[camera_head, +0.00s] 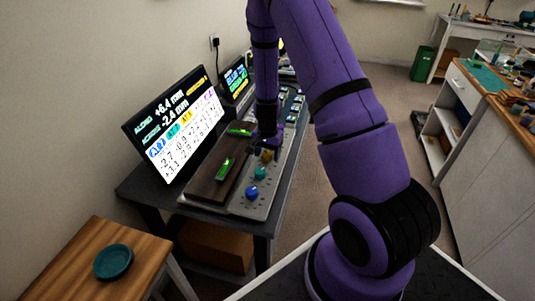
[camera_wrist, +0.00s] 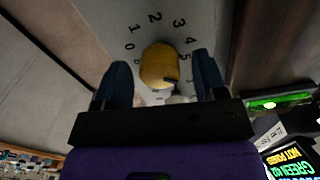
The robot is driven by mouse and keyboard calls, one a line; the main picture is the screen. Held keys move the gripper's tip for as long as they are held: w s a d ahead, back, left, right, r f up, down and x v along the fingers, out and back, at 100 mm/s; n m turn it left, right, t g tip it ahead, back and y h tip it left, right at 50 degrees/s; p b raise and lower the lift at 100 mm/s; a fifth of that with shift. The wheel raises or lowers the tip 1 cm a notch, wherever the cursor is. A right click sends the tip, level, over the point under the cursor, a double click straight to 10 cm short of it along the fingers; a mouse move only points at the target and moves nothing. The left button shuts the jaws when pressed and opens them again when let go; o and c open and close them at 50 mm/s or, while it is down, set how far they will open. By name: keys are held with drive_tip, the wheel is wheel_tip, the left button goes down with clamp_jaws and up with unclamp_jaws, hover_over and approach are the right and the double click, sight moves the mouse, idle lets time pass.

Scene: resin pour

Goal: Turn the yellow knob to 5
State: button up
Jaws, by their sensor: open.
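The yellow knob (camera_wrist: 159,66) sits on a pale panel, with printed numbers from 0 to 5 curving around its far side. A small dark mark shows at the knob's lower right edge; I cannot tell for certain which number the knob points to. My gripper (camera_wrist: 161,60) is open, with one finger on each side of the knob and visible gaps between. In the head view the yellow knob (camera_head: 267,155) is partly hidden under my gripper (camera_head: 265,142).
A teal knob (camera_head: 260,172) and a blue knob (camera_head: 252,192) stand nearer on the same panel.

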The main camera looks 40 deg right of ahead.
wheel_tip(320, 180, up, 10)
drive_tip(key=shift+r, duration=0.25)
idle(0.6)
wheel_tip(320, 180, up, 12)
drive_tip(key=n+t, duration=0.1)
drive_tip(key=n, duration=0.2)
hover_over(267, 153)
drive_tip(key=s+a, duration=0.3)
drive_tip(key=a, duration=0.2)
drive_tip(key=s+a+r+n+t+y, duration=0.1)
drive_tip(key=s+a+r+n+t, duration=0.15)
drive_tip(key=s+r, duration=0.45)
drive_tip(key=s+a+r+n+t, duration=0.1)
drive_tip(key=s+a+r+n, duration=0.1)
drive_tip(key=s+r, duration=0.4)
drive_tip(key=s+a+r+n+h, duration=0.1)
drive_tip(key=s+a+r+n, duration=0.2)
drive_tip(key=s+r, duration=0.3)
drive_tip(key=s+n, duration=0.1)
drive_tip(key=s, duration=0.3)
drive_tip(key=shift+s+a+r+t, duration=0.15)
drive_tip(key=shift+s+a+t, duration=0.15)
drive_tip(key=shift+s+t, duration=0.1)
drive_tip(key=shift+w, duration=0.1)
